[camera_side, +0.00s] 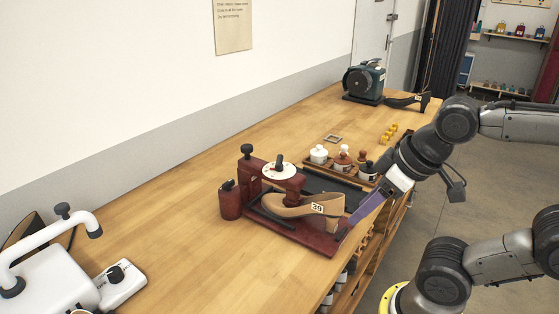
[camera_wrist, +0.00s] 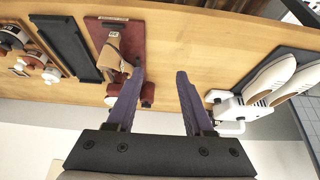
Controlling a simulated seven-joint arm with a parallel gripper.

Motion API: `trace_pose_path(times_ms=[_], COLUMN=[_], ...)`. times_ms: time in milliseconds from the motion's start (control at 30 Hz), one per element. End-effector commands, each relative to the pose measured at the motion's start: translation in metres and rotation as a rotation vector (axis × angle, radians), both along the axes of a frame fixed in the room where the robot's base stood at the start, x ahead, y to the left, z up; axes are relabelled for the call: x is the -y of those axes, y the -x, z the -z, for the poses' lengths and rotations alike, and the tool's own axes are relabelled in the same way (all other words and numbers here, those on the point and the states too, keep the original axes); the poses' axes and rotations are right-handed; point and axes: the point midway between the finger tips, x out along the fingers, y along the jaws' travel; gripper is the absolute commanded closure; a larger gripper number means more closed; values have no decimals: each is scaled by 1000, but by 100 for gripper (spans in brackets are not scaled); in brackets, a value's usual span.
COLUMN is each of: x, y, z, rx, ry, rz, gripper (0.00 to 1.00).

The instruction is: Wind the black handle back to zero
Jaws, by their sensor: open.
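A dark red press (camera_side: 315,238) stands on the bench, with a tan shoe form (camera_side: 300,208) tagged 39 in it. On top is a white dial (camera_side: 279,171) with a small black handle (camera_side: 279,160); its marks are too small to read. My gripper (camera_side: 347,228) hangs low by the near right end of the press base, and its purple fingers partly cover that corner. In the wrist view my gripper (camera_wrist: 160,71) is open and empty, with the tan form (camera_wrist: 110,57) left of the left finger. The handle is not clear in that view.
A white machine (camera_side: 60,280) with black knobs is at the front left. A wooden rack (camera_side: 345,176) of lidded pots and a black tray (camera_side: 325,181) lie behind the press. A dark green motor unit (camera_side: 364,82) stands far back.

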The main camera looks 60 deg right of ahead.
Motion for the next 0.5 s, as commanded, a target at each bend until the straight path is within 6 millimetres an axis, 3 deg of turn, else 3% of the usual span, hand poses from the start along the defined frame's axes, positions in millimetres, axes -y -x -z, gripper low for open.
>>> trace_pose_path(times_ms=[167,300,500], x=[22,59,110], y=[14,21,5], z=[3,6,-1], rx=[-78,-251,-566], ry=[120,324,696], rz=[-22,-69,-217], gripper=[48,48,48])
